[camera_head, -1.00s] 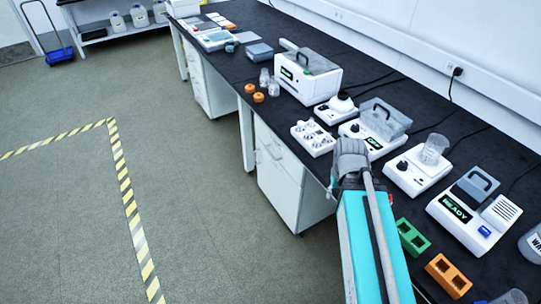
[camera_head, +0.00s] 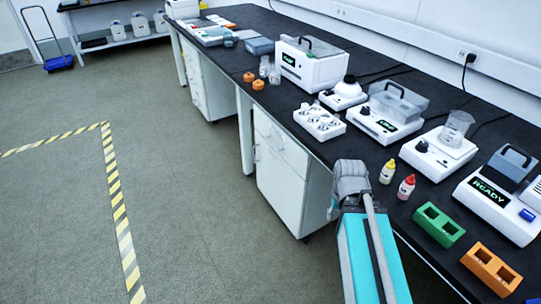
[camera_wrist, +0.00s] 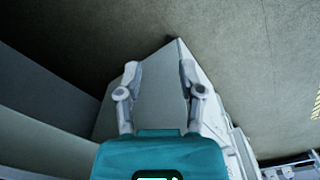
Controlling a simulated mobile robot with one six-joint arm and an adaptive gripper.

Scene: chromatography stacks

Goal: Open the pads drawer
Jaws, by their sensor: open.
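The near white drawer cabinet (camera_head: 282,170) stands under the black bench, its drawer fronts facing the aisle. Its drawers look shut, and I can read no label that marks the pads drawer. A second white drawer cabinet (camera_head: 207,82) stands farther along under the bench. My arm reaches forward at the bench's front edge, to the right of the near cabinet. In the wrist view my gripper (camera_wrist: 158,70) has its two fingers apart with nothing between them. A pale cabinet-like surface lies beyond the fingers. In the head view the fingertips are mostly hidden by my arm.
The bench top (camera_head: 345,150) carries several instruments, a green block (camera_head: 439,225), an orange block (camera_head: 491,269) and small bottles close to my arm. The grey floor (camera_head: 190,190) left of the cabinets is clear. A blue trolley (camera_head: 58,62) stands far left.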

